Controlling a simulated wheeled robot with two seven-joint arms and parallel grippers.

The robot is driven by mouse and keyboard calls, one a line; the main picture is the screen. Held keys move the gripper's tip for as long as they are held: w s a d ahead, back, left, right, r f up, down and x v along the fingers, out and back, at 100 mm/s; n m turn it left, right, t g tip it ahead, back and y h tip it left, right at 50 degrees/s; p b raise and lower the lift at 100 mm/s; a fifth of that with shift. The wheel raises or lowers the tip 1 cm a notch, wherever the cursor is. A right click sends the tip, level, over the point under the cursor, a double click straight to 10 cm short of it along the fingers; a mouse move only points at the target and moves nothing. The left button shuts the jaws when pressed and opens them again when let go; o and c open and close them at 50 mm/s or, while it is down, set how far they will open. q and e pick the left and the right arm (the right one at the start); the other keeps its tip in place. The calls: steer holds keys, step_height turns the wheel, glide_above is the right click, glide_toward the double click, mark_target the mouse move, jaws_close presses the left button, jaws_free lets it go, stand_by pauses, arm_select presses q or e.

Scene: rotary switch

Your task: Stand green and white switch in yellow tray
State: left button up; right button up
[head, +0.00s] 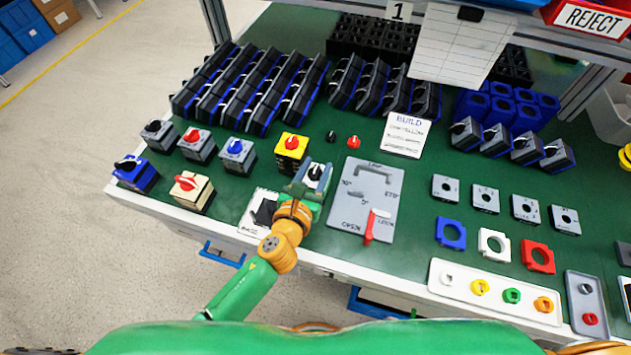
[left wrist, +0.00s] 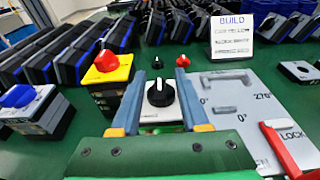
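A switch with a white face and black knob (head: 315,174) stands on the green bench top, left of the grey gauge plate. It also shows in the left wrist view (left wrist: 161,97), with a strip of light green below its face. My left gripper (head: 306,182) has one finger on each side of this switch; its fingers also show in the left wrist view (left wrist: 158,100). I cannot tell whether they press on it or stand just apart. My right gripper is not in view. I make out no yellow tray; only a yellow piece (head: 625,156) shows, cut off at the right edge.
A yellow switch with a red knob (head: 291,150) stands close left of the gripper. The grey gauge plate (head: 365,200) with a red lever is close right. Several switches stand left. A white tray of coloured knobs (head: 455,278) is front right.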

arm_select(q)
steer(key=shift+s, duration=0.1)
jaws_close()
steer(key=shift+s+f, duration=0.1)
steer(key=shift+f, duration=0.05)
stand_by(0.9)
